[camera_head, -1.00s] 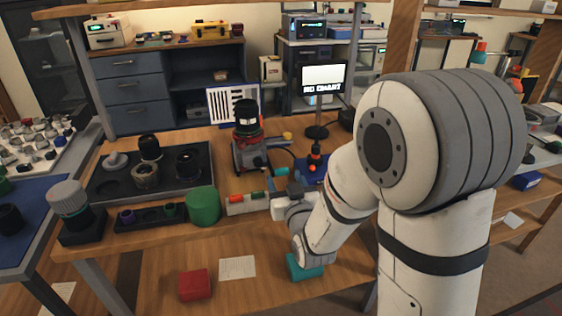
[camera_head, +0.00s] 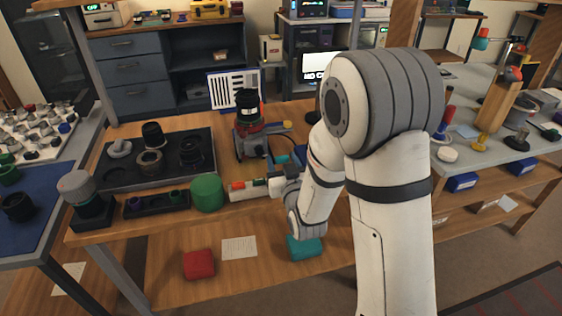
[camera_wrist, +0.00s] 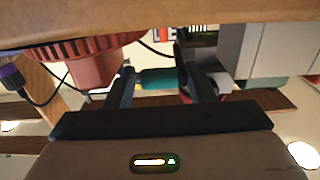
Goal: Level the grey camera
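I cannot surely pick out a grey camera. The likeliest thing is the grey stand (camera_head: 247,150) carrying an upright black cylinder (camera_head: 247,103) with a red band, on the bench in the head view. My gripper, at the bench's front edge, is mostly hidden by my arm in the head view. In the wrist view, which looks upside down, my gripper (camera_wrist: 160,74) has its two dark fingers apart. A teal piece (camera_wrist: 158,79) shows between or beyond the fingertips; I cannot tell whether they touch it. A red ribbed part (camera_wrist: 92,55) is to their left.
A red box (camera_head: 199,264) and a teal box (camera_head: 304,247) lie on the lower shelf. A screen (camera_head: 313,66) is partly behind my arm.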

